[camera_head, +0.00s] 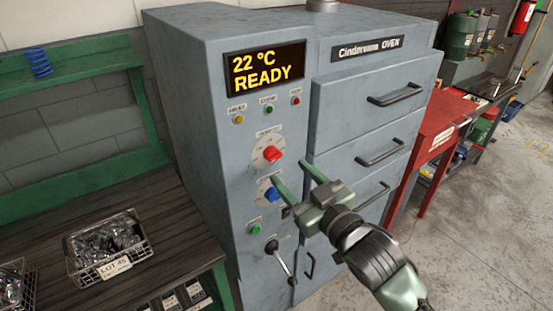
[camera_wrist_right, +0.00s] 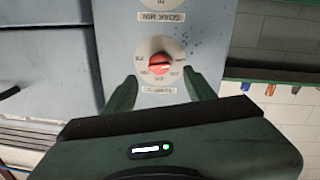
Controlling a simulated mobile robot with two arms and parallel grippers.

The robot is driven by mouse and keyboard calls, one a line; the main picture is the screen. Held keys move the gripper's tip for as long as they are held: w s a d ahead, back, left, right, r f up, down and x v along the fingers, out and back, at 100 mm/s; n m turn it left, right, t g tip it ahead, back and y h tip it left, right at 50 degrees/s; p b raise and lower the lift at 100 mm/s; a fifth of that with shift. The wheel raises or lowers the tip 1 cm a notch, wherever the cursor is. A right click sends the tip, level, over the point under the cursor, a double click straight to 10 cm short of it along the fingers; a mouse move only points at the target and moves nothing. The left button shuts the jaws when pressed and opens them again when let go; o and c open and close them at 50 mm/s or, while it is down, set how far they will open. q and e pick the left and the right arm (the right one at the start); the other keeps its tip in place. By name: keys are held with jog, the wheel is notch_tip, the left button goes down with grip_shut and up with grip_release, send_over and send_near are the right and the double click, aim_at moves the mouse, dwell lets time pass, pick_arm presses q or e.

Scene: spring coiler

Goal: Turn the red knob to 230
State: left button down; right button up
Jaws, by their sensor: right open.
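The red knob (camera_head: 273,154) sits on a round white dial on the front of the grey oven, below the display. It also shows in the right wrist view (camera_wrist_right: 159,63), where the picture is upside down and the dial numbers are too small to read. My right gripper (camera_head: 290,172) is open in front of the panel, its fingertips near the red knob. In the right wrist view its green fingers (camera_wrist_right: 160,76) lie either side of the lower dial, with the knob just beyond the tips. Contact is not visible. My left gripper is not in view.
The display (camera_head: 265,69) reads 22 °C READY. A blue knob (camera_head: 271,195), a green button (camera_head: 255,229) and a lever (camera_head: 281,260) are below. Oven drawers (camera_head: 365,100) with handles are to the right. A wire basket (camera_head: 108,246) stands on the left bench.

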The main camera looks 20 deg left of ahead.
aim_at(276, 159)
jog(key=p+x, duration=0.1)
jog(key=x, duration=0.5)
jog(key=shift+w+a, duration=0.1)
jog(key=shift+w+a+f, duration=0.1)
jog(key=shift+w+a, duration=0.05)
jog(key=shift+w, duration=0.1)
grip_shut()
